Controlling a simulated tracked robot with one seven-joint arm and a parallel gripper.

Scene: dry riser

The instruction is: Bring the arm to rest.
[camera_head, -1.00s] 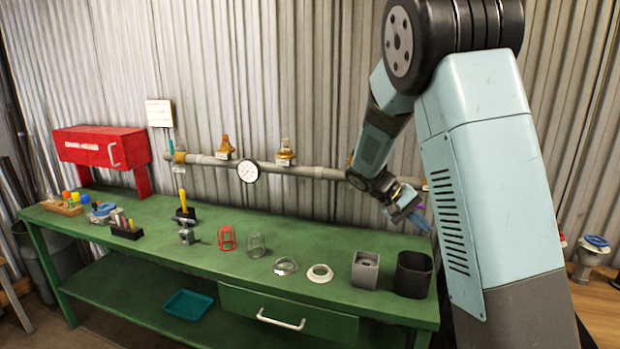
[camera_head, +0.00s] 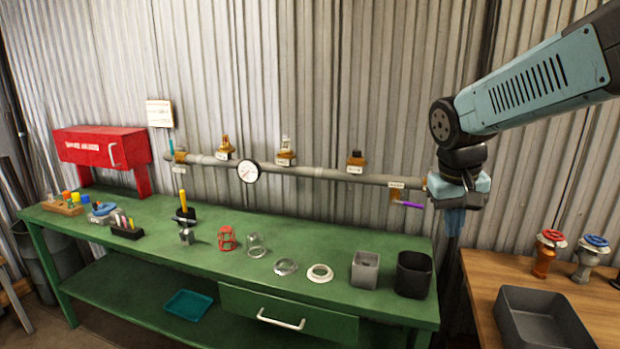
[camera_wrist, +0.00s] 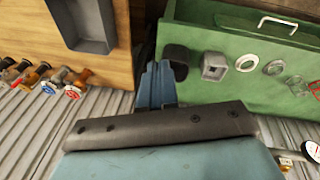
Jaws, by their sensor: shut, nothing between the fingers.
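My arm reaches in from the right edge of the head view and bends down at its wrist. My gripper (camera_head: 454,228) hangs pointing down, beyond the right end of the green workbench (camera_head: 330,295), in front of the corrugated wall. In the wrist view the gripper's blue fingers (camera_wrist: 156,84) are together with nothing held between them. They appear between the green bench and the wooden table. The gripper looks clear of both.
A pipe (camera_head: 322,172) with a gauge (camera_head: 248,172) runs along the wall left of my gripper. A black bin (camera_head: 412,275) and a grey box (camera_head: 365,269) stand at the bench's right end. The wooden table (camera_head: 484,285) holds a grey tray (camera_head: 545,318) and several valves.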

